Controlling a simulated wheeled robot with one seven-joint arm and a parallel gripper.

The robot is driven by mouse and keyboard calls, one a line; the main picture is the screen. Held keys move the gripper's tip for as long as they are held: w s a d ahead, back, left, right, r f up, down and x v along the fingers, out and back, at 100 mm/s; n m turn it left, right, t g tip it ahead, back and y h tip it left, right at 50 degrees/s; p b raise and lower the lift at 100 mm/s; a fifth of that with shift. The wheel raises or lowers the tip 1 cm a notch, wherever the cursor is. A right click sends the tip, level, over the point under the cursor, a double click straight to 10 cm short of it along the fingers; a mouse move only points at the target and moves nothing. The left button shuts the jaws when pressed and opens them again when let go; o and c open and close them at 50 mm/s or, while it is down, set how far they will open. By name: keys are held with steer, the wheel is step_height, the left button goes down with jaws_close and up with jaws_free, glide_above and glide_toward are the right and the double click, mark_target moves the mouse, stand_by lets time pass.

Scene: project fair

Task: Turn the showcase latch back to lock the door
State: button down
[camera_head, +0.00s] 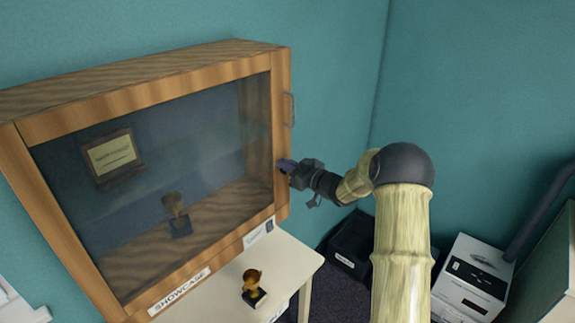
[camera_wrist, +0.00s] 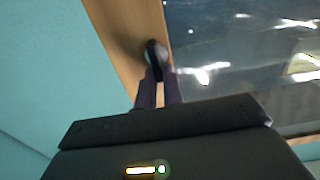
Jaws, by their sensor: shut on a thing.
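The wooden showcase (camera_head: 283,110) stands on a pale table, its glass door (camera_head: 200,140) closed as far as I can see. A trophy (camera_head: 176,212) and a framed plaque (camera_head: 112,157) show behind the glass. My gripper (camera_head: 286,166) is at the door frame's right side. In the wrist view, my gripper's two fingers (camera_wrist: 160,84) are shut on a small dark latch (camera_wrist: 153,52) mounted on the wooden frame. In the head view the fingers hide the latch, and I cannot tell its exact angle.
A small gold trophy (camera_head: 252,284) stands on the table (camera_head: 296,262) in front of the showcase. A black bin (camera_head: 350,245) and a white box (camera_head: 474,280) stand at the right.

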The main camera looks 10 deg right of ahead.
steer(key=shift+f+n+b, duration=0.15)
steer(key=shift+n+b, duration=0.15)
steer(key=shift+b, duration=0.45)
steer(key=n+b, duration=0.2)
steer(key=b, duration=0.2)
steer(key=n+b, duration=0.2)
steer(key=b, duration=0.2)
steer(key=a+n+b, duration=0.1)
steer(key=n+b, duration=0.1)
steer(key=b, duration=0.2)
steer(key=shift+s+f+n, duration=0.35)
steer(key=shift+f+n, duration=0.05)
steer(key=n+b, duration=0.1)
steer(key=b, duration=0.1)
steer(key=n+b, duration=0.1)
steer(key=b, duration=0.1)
steer(key=shift+s+a+f+n, duration=0.1)
steer(key=shift+f+n, duration=0.1)
steer(key=shift+n, duration=0.1)
steer(key=n+b, duration=0.1)
steer(key=b, duration=0.1)
steer(key=n+b, duration=0.3)
steer(key=b, duration=0.1)
steer(key=shift+s+a+f+n+b, duration=0.1)
steer(key=shift+a+f+n+b, duration=0.05)
steer(key=shift+f+n+b, duration=0.15)
steer(key=n+b, duration=0.3)
steer(key=shift+b, duration=0.35)
steer(key=shift+n, duration=0.3)
